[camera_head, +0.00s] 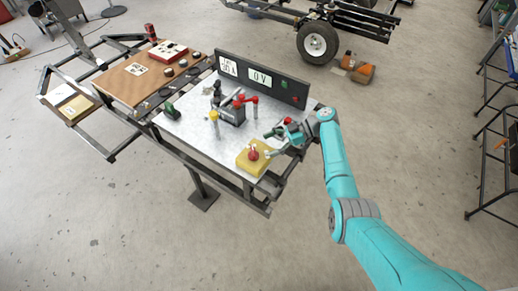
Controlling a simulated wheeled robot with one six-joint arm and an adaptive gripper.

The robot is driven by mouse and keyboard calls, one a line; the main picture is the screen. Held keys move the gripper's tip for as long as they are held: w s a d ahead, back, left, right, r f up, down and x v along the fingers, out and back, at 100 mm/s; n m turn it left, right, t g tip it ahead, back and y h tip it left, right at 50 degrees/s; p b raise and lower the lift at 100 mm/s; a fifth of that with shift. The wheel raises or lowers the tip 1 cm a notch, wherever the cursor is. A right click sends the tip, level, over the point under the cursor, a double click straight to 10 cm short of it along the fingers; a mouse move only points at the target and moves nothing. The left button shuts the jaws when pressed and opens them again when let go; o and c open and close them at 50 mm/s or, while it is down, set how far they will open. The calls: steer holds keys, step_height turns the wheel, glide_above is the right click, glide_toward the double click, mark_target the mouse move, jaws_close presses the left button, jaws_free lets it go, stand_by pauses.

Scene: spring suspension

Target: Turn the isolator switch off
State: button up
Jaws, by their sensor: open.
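The isolator switch is most likely the yellow box (251,168) with a red knob (253,155) on top, at the front right corner of the white tabletop. The way the knob is turned is too small to tell. My gripper (270,144) is open, its fingers pointing left, just above and to the right of the yellow box. It looks empty and apart from the knob, though the exact gap cannot be told.
A dark panel (284,93) with displays and small red and green parts stands along the back of the table (183,123). A grey fixture (232,112) with red and yellow-topped parts stands mid-table. A brown board (125,82) lies left. A wheeled trailer (318,42) stands behind.

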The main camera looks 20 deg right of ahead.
steer(key=shift+v, duration=2.45)
steer(key=shift+s, duration=0.1)
